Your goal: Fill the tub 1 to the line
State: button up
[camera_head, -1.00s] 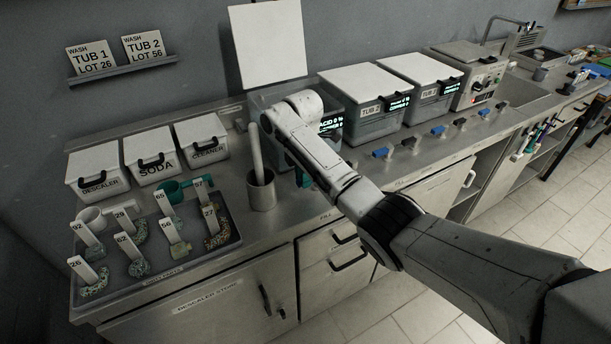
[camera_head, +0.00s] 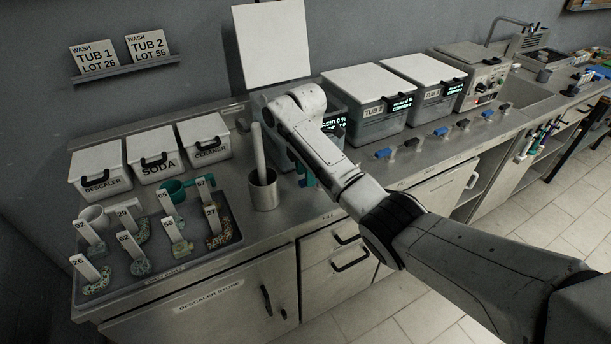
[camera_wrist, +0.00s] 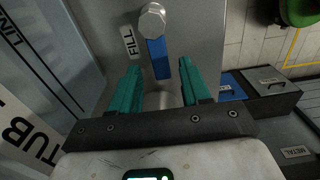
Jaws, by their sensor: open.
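Tub 1 (camera_head: 341,106) is the leftmost tub, with its white lid (camera_head: 271,43) standing up open; my arm hides much of it. Its display is partly visible. In the wrist view the tub's clear wall (camera_wrist: 62,50) is at left, with part of a TUB label and the word LINE. I cannot make out the water level. My gripper (camera_wrist: 159,68) has teal fingers, open, pointing at the counter front. A blue lever (camera_wrist: 158,58) under a round metal knob (camera_wrist: 152,20), beside a FILL label (camera_wrist: 130,43), lies between the fingers in the picture; contact is unclear.
Two closed tubs (camera_head: 368,128) (camera_head: 424,104) stand to the right, with blue and black levers (camera_head: 384,153) along the counter edge. A metal cup (camera_head: 263,192) holding a rod stands left of my gripper.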

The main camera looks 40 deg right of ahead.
notch_tip(320, 180, up, 9)
jog(key=p, duration=0.2)
jog(key=shift+r, duration=0.2)
jog(key=shift+f, duration=0.1)
dwell(0.7)
